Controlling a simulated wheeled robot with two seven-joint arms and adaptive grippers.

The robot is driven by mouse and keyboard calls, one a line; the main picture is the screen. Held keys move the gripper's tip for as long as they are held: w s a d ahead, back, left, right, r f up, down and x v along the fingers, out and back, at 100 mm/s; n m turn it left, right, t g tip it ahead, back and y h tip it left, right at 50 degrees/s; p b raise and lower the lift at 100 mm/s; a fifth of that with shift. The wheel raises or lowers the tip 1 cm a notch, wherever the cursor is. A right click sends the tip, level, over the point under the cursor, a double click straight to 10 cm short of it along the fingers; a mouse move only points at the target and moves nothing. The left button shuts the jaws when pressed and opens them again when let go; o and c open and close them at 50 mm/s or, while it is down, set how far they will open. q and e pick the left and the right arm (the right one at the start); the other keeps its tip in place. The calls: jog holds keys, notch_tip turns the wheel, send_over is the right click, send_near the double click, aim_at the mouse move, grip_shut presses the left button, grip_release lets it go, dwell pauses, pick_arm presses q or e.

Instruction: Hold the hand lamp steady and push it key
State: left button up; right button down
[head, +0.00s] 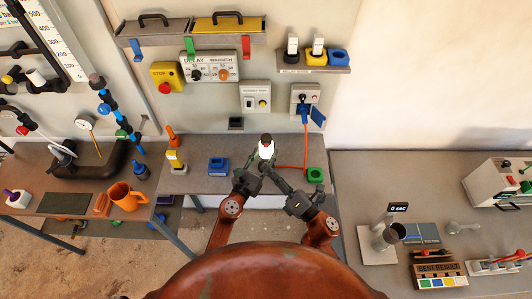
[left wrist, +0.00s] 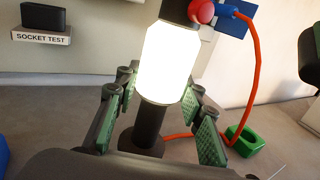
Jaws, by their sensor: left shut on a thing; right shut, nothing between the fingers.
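The hand lamp (head: 266,149) has a bright white cylinder, a black top and a black handle, and stands upright above the grey bench. My left gripper (head: 258,164) is shut on it. In the left wrist view, its green-padded fingers (left wrist: 160,98) stand either side of the lamp's handle (left wrist: 152,120), below the white cylinder (left wrist: 168,60). My right gripper (head: 277,176) is shut and empty, close to the lamp's lower right side.
A red cable (head: 305,150) runs from the wall socket box (head: 300,98) down to the bench, near a green holder (head: 315,175). A blue block (head: 218,166) sits left of the lamp. Bare bench (head: 205,184) lies in front of that block.

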pick_arm(q)
jog(key=o, duration=1.5)
jog(key=v, duration=1.2)
